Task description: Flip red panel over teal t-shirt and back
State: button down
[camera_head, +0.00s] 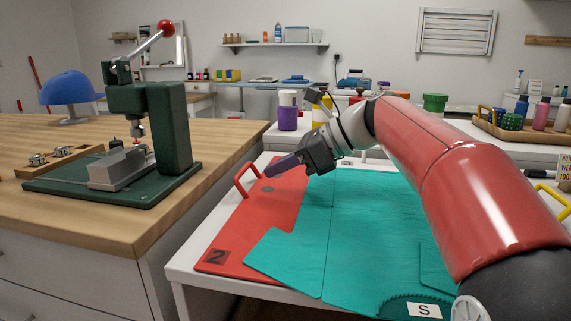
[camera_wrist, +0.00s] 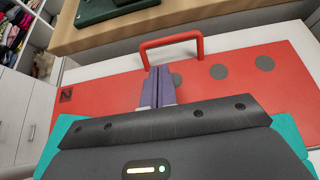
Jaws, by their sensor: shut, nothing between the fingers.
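The red panel (camera_head: 233,240), marked with a 2, lies flat at the left side of the white table. Its red handle (camera_head: 246,180) stands up at its left edge. The handle also shows in the wrist view (camera_wrist: 171,46). The teal t-shirt (camera_head: 365,225) lies spread to the right, with an S tag near its front; it meets the panel's right side. My gripper (camera_head: 268,172) is shut and empty, above the panel near the handle. In the wrist view the closed purple fingers (camera_wrist: 160,86) point toward the handle and appear close to it; contact cannot be told.
A wooden workbench (camera_head: 105,218) with a green press (camera_head: 170,130) stands to the left of the table. A purple-and-white bottle (camera_head: 288,115) stands behind. A yellow handle (camera_head: 553,197) shows at the far right. My arm spans above the t-shirt.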

aim_at(253, 191)
jog(key=x, duration=0.6)
jog(key=shift+a+b, duration=0.1)
jog(key=shift+b, duration=0.2)
